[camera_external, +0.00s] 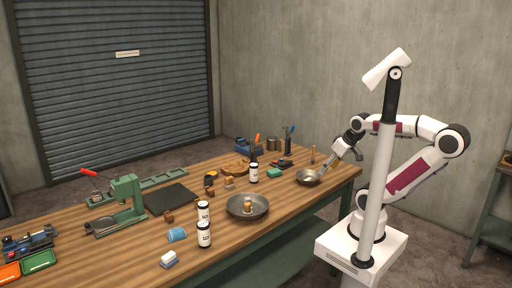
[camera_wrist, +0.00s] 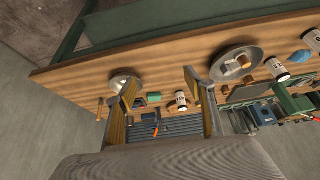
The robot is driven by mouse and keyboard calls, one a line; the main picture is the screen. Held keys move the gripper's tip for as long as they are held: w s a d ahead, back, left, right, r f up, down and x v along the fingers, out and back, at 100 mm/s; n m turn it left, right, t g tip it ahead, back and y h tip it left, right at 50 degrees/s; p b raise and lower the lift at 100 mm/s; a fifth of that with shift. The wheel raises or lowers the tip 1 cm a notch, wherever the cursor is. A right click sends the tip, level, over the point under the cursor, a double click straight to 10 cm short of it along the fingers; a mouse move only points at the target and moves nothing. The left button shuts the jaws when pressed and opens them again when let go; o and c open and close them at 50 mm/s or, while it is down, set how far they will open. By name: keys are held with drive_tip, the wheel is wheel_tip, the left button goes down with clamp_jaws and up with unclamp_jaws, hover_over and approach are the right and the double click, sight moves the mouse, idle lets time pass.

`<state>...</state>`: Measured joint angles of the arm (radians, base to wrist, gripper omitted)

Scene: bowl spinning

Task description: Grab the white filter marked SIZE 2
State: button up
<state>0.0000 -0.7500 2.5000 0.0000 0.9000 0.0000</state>
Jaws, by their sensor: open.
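Two are close together at the front, a rear one (camera_external: 203,212) and a front one (camera_external: 204,236). A third (camera_external: 254,173) stands farther back. They also show in the wrist view, with one near the middle (camera_wrist: 181,99) and another to the right (camera_wrist: 277,70). My gripper (camera_external: 346,160) is open and empty, above the table's right end near the small metal bowl. Its fingers (camera_wrist: 160,86) frame the tabletop in the wrist view.
A small metal bowl (camera_external: 308,178) sits at the table's right end.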

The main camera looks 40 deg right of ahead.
drive_tip(key=shift+w, duration=0.1)
drive_tip(key=w+a+n+t+y, duration=0.2)
drive_tip(key=w+a, duration=0.6)
drive_tip(key=w, duration=0.4)
drive_tip(key=n+t+y, duration=0.2)
drive_tip(key=n+y, duration=0.2)
hover_over(208, 215)
drive_tip(key=s+d, duration=0.2)
drive_tip(key=d, duration=1.3)
wheel_tip(208, 215, down, 9)
drive_tip(key=a+f, duration=0.2)
drive_tip(key=a, duration=0.1)
drive_tip(key=s+a+f+n+y, duration=0.1)
drive_tip(key=a+f, duration=0.1)
drive_tip(key=a, duration=0.2)
drive_tip(key=a+f+t+y, duration=0.1)
drive_tip(key=a+f, duration=0.1)
drive_tip(key=a, duration=0.1)
drive_tip(key=shift+s+a, duration=0.25)
drive_tip(key=shift+a, duration=0.1)
drive_tip(key=shift+s+a+f+n, duration=0.15)
drive_tip(key=shift+a+f+n, duration=0.2)
drive_tip(key=shift+a, duration=0.15)
drive_tip(key=shift+x, duration=1.3)
